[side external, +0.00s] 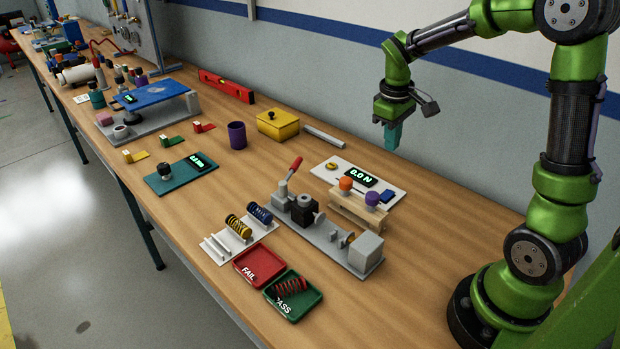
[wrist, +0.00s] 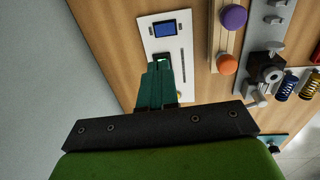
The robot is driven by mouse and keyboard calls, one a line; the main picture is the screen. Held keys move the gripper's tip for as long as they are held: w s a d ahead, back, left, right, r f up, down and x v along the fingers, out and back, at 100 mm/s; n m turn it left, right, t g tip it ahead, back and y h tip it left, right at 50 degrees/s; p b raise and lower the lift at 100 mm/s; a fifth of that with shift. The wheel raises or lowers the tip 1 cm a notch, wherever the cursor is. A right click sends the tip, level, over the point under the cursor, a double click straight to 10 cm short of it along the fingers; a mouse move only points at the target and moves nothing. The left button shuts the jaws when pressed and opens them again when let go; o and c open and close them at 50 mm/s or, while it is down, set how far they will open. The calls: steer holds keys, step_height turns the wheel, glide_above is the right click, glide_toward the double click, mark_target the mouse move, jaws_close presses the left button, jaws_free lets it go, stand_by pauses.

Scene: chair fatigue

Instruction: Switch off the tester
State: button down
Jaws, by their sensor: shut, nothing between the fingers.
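A white panel (side external: 345,173) lies on the bench below and left of my gripper, with a lit green readout (side external: 361,176), a yellow round part (side external: 331,166) and a blue part (side external: 387,196). In the wrist view the panel (wrist: 152,23) shows a blue rectangle (wrist: 164,30) and a dark slot. A grey press-like fixture (side external: 325,238) with a red-handled lever (side external: 295,166) stands in front of the panel. Which device is the tester is not labelled. My gripper (side external: 392,140), with teal fingers, is shut and empty above the bench. Its fingers (wrist: 158,72) hide part of the panel.
A wooden stand (side external: 350,209) holding orange and purple knobs sits between panel and fixture. Springs on a white rack (side external: 225,247), a red FAIL tray (side external: 258,267) and a green PASS tray (side external: 293,296) lie in front. A wall runs behind; the right bench area is clear.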

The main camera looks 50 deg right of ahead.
mark_target(387, 192)
steer(key=f, duration=0.4)
steer(key=d+f, duration=0.1)
steer(key=f, duration=0.8)
steer(key=shift+d+f, duration=0.3)
steer(key=shift+f, duration=0.05)
steer(key=shift+d+f, duration=0.1)
steer(key=shift+f, duration=0.15)
steer(key=shift+a+r, duration=0.1)
steer(key=shift+a, duration=0.8)
steer(key=shift+d+r, duration=0.1)
steer(key=shift+r, duration=0.05)
